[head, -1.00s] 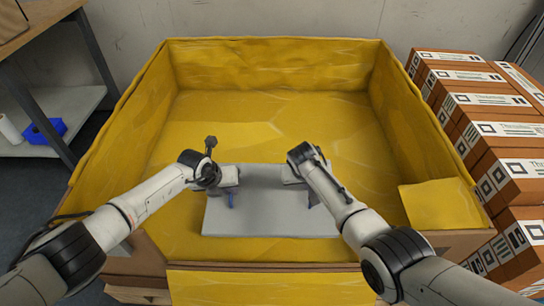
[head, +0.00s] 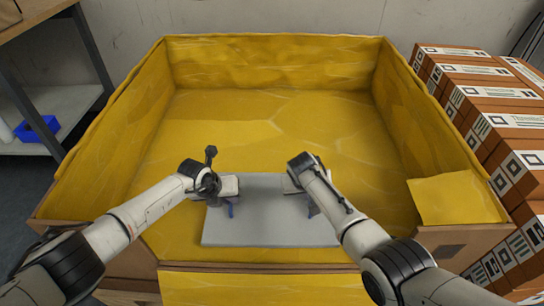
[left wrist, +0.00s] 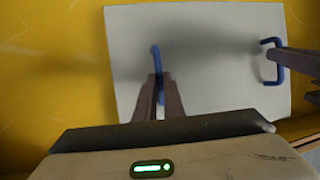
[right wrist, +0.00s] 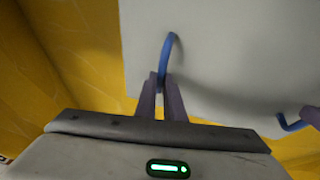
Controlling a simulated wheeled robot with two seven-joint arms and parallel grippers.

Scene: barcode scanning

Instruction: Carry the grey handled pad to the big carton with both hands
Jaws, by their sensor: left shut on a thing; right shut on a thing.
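The grey pad (head: 270,228) is a flat rectangle with two blue handles, held level over the near part of the big carton (head: 280,265), which is open and yellow inside. My left gripper (head: 231,206) is shut on the left handle (left wrist: 155,62); its fingers (left wrist: 160,92) also show in the left wrist view. My right gripper (head: 311,207) is shut on the right handle (right wrist: 170,48); its fingers (right wrist: 163,88) show in the right wrist view. My wrists partly hide both handles in the head view. The pad's height above the carton floor is unclear.
The carton's yellow back wall (head: 275,62) and side walls stand around the pad. A yellow flap (head: 453,198) lies at the right front corner. Stacked brown boxes (head: 500,122) stand at the right. A shelf (head: 62,103) with a blue bin (head: 37,129) is at the left.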

